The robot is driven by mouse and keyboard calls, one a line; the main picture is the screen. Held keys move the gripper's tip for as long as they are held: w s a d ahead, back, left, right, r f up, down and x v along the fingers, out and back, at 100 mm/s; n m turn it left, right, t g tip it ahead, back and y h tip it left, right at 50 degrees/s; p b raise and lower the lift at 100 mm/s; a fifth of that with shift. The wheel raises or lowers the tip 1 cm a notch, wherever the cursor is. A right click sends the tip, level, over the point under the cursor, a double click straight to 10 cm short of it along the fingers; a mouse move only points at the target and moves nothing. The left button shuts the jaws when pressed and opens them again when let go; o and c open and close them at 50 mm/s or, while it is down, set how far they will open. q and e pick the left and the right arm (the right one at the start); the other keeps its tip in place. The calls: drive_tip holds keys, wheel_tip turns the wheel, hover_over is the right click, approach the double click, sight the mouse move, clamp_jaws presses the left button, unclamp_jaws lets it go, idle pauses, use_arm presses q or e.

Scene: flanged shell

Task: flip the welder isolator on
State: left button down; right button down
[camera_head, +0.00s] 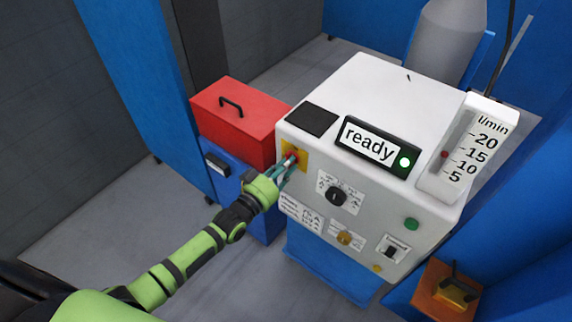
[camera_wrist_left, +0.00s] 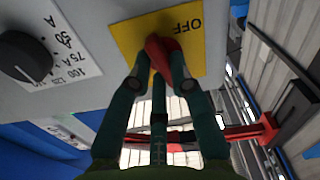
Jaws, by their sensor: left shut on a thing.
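The welder (camera_head: 385,130) is a white box with a display reading "ready" and a green lamp. Its isolator is a red knob (camera_head: 291,154) on a yellow plate (camera_head: 302,160) at the left of the front panel. In the left wrist view the red knob (camera_wrist_left: 163,55) sits on the yellow plate (camera_wrist_left: 135,37), where "OFF" shows upside down. My left gripper (camera_head: 286,165) is at the isolator, its fingers (camera_wrist_left: 158,75) shut on the red knob from both sides. The fingers hide part of the knob. My right gripper is not in view.
A red toolbox (camera_head: 240,115) stands on a blue cabinet (camera_head: 225,185) left of the welder. A flow gauge (camera_head: 468,148) stands at right. An orange box (camera_head: 440,290) is lower right.

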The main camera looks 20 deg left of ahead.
use_arm(q)
drive_tip(key=shift+m, duration=1.2)
drive_tip(key=c, duration=1.1)
unclamp_jaws()
drive_tip(key=v, duration=1.2)
